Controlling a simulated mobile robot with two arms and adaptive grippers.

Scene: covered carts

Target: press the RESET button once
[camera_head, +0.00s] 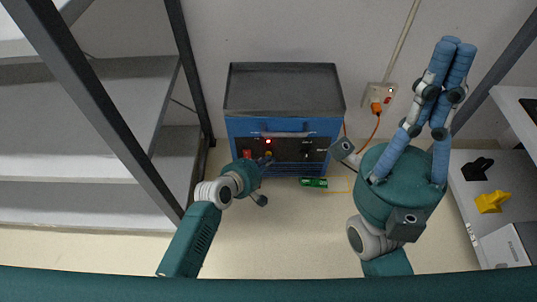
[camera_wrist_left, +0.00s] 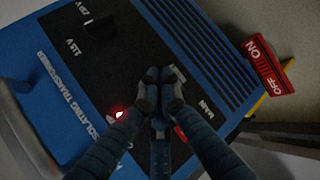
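The blue isolating transformer (camera_head: 240,124) stands against the wall, its dark front panel (camera_head: 314,145) facing me. A red lamp (camera_head: 268,141) glows on the panel and also shows in the left wrist view (camera_wrist_left: 119,115). A red part (camera_wrist_left: 180,132) near the MAIN lettering is partly behind my fingers. I cannot read a RESET label; the button may be hidden by my fingers. My left gripper (camera_head: 264,162) is at the panel's left half, fingertips drawn together (camera_wrist_left: 159,76); contact cannot be told. My right gripper (camera_head: 454,45) is raised at the right, fingers together, away from the transformer.
A wall socket (camera_head: 381,95) with an orange plug (camera_head: 376,107) and cable is right of the transformer. A green bar (camera_head: 313,182) lies on the floor before it. Grey shelves (camera_head: 90,165) stand at left; a shelf at right holds a yellow object (camera_head: 492,202).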

